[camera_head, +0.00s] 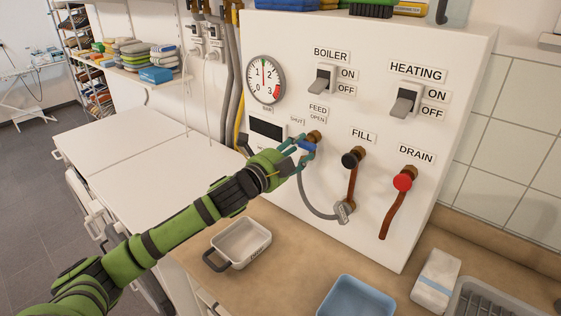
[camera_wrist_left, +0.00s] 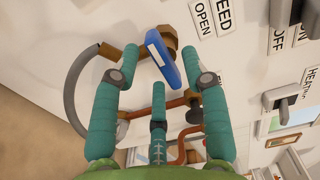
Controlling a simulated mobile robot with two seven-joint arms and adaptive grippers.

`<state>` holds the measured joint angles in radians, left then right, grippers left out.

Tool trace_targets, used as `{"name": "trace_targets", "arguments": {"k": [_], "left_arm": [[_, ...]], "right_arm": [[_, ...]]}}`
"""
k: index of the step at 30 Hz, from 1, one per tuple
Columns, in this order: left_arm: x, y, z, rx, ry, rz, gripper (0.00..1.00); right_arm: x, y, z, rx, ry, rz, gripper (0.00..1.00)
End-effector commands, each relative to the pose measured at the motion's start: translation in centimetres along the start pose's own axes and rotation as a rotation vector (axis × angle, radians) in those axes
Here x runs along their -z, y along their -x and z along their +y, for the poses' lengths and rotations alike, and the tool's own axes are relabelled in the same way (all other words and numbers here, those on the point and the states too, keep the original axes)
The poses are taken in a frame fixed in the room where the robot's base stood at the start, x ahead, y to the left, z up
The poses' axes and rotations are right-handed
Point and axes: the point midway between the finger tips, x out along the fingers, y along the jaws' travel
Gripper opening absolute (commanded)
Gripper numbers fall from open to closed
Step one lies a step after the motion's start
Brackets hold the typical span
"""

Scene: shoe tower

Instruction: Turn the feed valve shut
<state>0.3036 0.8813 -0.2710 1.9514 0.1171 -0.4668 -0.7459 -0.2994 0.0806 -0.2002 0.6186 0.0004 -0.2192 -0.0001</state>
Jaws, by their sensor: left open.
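The feed valve has a brass body (camera_head: 314,136) and a blue lever (camera_head: 308,147). It sits on the white panel under the FEED label, with OPEN above it and SHUT to its left. My left gripper (camera_head: 302,148) is at the valve, its fingers partly hiding the lever in the head view. In the left wrist view, the blue lever (camera_wrist_left: 166,62) with a white stripe lies between the spread teal fingers of my left gripper (camera_wrist_left: 160,50). I cannot tell whether a finger touches it. My right gripper is not in view.
The black fill valve (camera_head: 352,159) and red drain valve (camera_head: 403,182) are right of the feed valve. A grey hose (camera_head: 309,200) hangs below it. A gauge (camera_head: 265,80) and boiler switch (camera_head: 322,79) are above. A tray (camera_head: 239,243) and blue basin (camera_head: 355,308) stand on the counter.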

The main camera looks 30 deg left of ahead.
Motion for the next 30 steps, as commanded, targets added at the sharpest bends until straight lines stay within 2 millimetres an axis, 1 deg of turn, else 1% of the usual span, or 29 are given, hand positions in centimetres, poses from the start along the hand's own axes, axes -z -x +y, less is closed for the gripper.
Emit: {"name": "trace_targets", "arguments": {"k": [9, 18, 24, 30], "left_arm": [[0.1, 4.9, 0.2, -0.006, -0.004, 0.002, 0.45], [0.0, 8.7, 0.3, -0.006, 0.0, 0.0, 0.45], [0.0, 10.3, 0.2, -0.005, 0.002, 0.001, 0.45], [0.0, 10.9, 0.1, -0.003, 0.001, 0.001, 0.45]], "right_arm": [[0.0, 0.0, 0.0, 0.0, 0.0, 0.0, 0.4], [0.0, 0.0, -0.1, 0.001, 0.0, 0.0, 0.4], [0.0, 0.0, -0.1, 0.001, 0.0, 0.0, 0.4], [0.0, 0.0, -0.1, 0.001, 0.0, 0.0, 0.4]]}}
